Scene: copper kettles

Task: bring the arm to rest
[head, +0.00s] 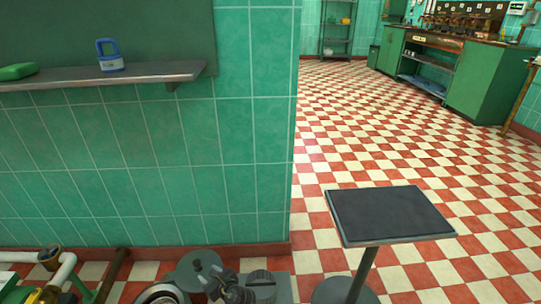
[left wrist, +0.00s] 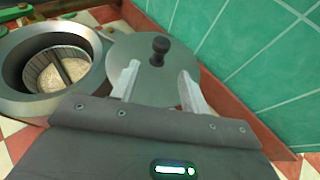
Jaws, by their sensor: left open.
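My left gripper (left wrist: 160,85) is open in the left wrist view, with nothing between its two pale fingers. A grey round lid (left wrist: 152,68) with a dark knob (left wrist: 160,45) lies just beyond the fingertips; the knob is clear of them. To its left is an open round metal vessel (left wrist: 22,103) with a divider and pale grainy contents. In the head view, the lid (head: 190,278) and part of the vessel (head: 160,293) show at the bottom edge, with my dark left gripper (head: 222,287) close by. My right gripper is not in view.
A green tiled wall (head: 150,150) stands close behind the lid. Its shelf (head: 130,75) bears a blue padlock-shaped object (head: 110,58) and a green item (head: 17,71). A dark-topped pedestal table (head: 385,212) stands at right. Checkered floor (head: 400,130) lies open beyond. Pipes (head: 60,270) run at lower left.

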